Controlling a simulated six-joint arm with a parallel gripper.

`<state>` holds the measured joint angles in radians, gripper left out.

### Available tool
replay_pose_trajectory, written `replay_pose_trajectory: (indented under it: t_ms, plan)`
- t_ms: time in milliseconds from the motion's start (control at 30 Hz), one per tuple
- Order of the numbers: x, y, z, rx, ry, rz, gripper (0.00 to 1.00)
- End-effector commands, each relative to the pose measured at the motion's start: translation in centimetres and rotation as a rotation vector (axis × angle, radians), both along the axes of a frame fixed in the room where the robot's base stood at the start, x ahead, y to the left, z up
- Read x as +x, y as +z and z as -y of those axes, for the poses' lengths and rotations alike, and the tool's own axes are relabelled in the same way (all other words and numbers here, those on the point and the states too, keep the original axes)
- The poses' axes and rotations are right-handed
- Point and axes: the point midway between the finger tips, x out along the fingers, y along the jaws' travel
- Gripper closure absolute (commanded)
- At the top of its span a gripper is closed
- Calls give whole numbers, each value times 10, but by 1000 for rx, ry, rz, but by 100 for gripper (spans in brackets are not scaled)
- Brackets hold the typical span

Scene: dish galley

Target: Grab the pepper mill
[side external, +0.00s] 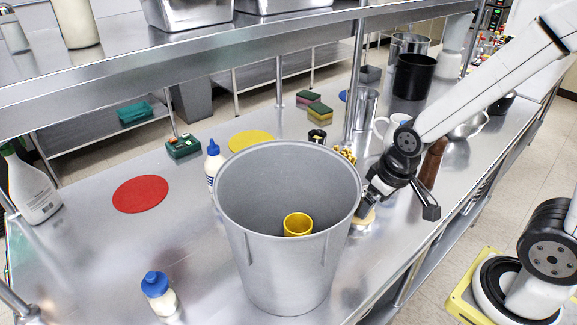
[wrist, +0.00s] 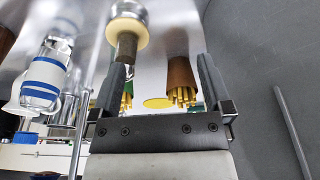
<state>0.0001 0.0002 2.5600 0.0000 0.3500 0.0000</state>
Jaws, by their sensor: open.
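A tall, dark brown wooden object (side external: 433,160), apparently the pepper mill, stands upright on the steel counter behind my gripper in the side view. Its lower part is partly covered by my wrist. A brown shape (wrist: 5,40) at the left edge of the wrist view may be the same object; I cannot tell. My gripper (side external: 368,203) points down beside the right rim of the grey bucket. In the wrist view its jaws (wrist: 160,65) are apart with nothing clamped. A cream disc with a brown stem (wrist: 128,25) shows beyond the left finger.
The large grey bucket (side external: 250,255) stands just left of my gripper, with a yellow cup (side external: 298,224) inside. A brown holder of yellow sticks (wrist: 182,75) shows between the fingers. A white mug (side external: 393,125) and steel bowl (side external: 470,127) stand behind. A shelf (side external: 180,75) overhangs the counter.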

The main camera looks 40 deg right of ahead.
Motion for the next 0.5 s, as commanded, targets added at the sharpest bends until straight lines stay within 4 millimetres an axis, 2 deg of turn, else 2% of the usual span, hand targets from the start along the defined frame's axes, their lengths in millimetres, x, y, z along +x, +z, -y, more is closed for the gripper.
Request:
replay_pose_trajectory:
  t_ms: [267,500]
  plan:
    - [6,-2,5,-2,-17,31,0]
    - [29,-11,25,-10,-81,160,0]
